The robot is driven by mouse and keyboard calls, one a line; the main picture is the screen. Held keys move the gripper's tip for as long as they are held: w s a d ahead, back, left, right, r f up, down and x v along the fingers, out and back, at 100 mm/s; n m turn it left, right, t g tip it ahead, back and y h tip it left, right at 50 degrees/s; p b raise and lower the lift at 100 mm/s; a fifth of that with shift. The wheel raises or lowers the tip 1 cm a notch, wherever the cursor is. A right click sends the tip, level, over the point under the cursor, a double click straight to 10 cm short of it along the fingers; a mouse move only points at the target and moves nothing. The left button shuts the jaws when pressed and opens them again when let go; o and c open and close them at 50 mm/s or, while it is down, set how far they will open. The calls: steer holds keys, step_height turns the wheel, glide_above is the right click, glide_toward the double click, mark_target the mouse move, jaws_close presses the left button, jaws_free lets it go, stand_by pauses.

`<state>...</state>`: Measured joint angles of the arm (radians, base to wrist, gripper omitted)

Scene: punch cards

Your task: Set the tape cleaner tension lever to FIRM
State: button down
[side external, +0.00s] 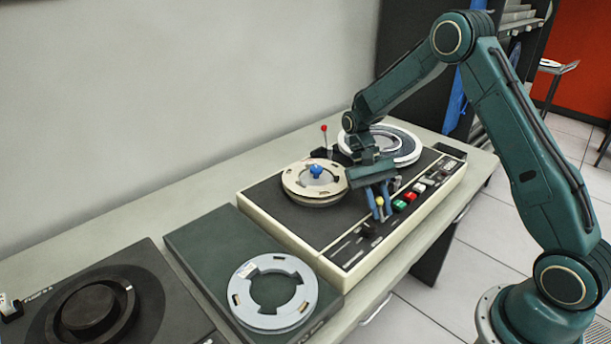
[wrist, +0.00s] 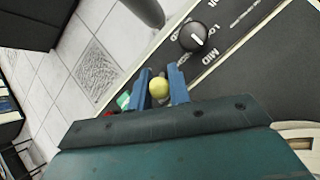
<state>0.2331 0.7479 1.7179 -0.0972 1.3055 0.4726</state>
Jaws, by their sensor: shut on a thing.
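The tape cleaner (side external: 300,232) is a cream-edged machine with a dark top on the bench. A lever with a yellow ball knob (side external: 379,201) stands at its front control strip. My gripper (side external: 377,208) reaches down over the strip with its blue fingers around this knob. In the wrist view, my gripper (wrist: 162,86) is shut on the yellow knob (wrist: 158,89), one finger on each side. The lever's shaft and scale are hidden, and I cannot read a FIRM mark.
A black rotary knob (wrist: 193,37) with a MID label sits beside the fingers. Coloured buttons (side external: 410,196) line the strip. A reel with a blue hub (side external: 316,172) and a red-tipped lever (side external: 324,129) stand behind. A grey reel (side external: 272,322) lies on the left unit.

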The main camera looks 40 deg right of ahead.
steer(key=c, duration=1.3)
jaws_free()
steer(key=shift+c, duration=0.2)
steer(key=shift+w, duration=0.1)
steer(key=v, duration=0.7)
steer(key=shift+r, duration=0.2)
steer(key=s+a+r+n+t+h, duration=0.1)
steer(key=s+a+r+n+t, duration=0.2)
steer(key=r, duration=0.4)
steer(key=s+a+r+t, duration=0.3)
steer(key=s+r, duration=0.2)
steer(key=r, duration=0.2)
steer(key=s+a+r+n+t, duration=0.1)
steer(key=s+n+t, duration=0.1)
steer(key=s, duration=0.5)
steer(key=s+a+r+n+t+h, duration=0.1)
steer(key=s+n+t, duration=0.1)
steer(key=s+t, duration=0.2)
steer(key=shift+s+a+t, duration=0.3)
steer(key=shift+s, duration=1.5)
